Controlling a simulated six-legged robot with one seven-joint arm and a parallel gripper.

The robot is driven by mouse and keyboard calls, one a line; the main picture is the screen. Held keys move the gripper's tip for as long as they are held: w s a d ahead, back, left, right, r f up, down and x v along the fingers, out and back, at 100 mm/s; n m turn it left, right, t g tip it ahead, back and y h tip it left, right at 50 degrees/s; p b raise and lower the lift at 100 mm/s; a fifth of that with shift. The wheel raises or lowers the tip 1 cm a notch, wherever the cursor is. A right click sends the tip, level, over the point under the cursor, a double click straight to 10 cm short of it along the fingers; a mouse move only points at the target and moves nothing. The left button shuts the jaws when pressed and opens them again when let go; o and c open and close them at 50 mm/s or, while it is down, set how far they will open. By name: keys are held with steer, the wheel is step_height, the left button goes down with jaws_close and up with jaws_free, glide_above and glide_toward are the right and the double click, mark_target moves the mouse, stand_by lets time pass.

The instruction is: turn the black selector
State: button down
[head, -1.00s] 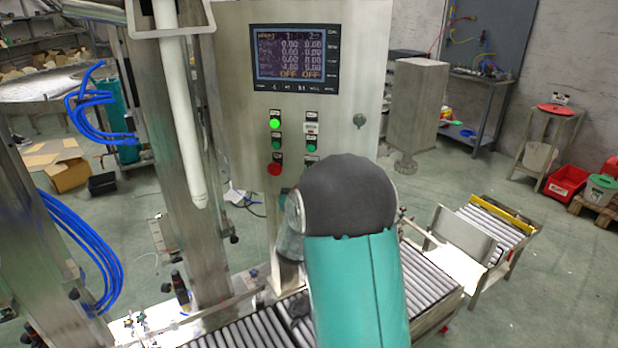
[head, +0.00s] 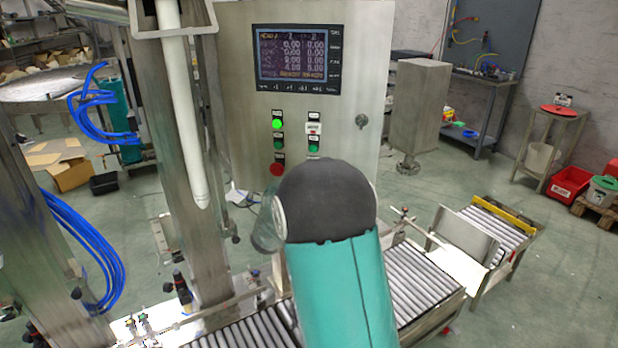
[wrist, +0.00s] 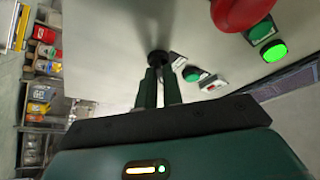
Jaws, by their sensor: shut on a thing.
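The black selector (wrist: 158,57) sits on the light metal panel in the wrist view, at the upper middle. My gripper (wrist: 160,70) is shut on it, its two dark green fingers reaching up from below to either side of the knob. The fingertips partly cover the selector, so which way it points cannot be told. In the head view my arm's dark joint and teal link hide the gripper and the selector.
The control cabinet (head: 354,160) carries a lit display (head: 298,60), a lit green button (head: 277,124), a red button (head: 277,168) and other green buttons. In the wrist view the red button (wrist: 240,10) is close by. A roller conveyor (head: 425,285) runs below.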

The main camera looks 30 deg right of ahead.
steer(key=shift+r+m, duration=0.1)
steer(key=shift+m, duration=0.2)
steer(key=c, duration=1.5)
jaws_free()
steer(key=shift+c, duration=0.2)
steer(key=v, duration=1.3)
steer(key=shift+a, duration=0.4)
steer(key=shift+s, duration=0.1)
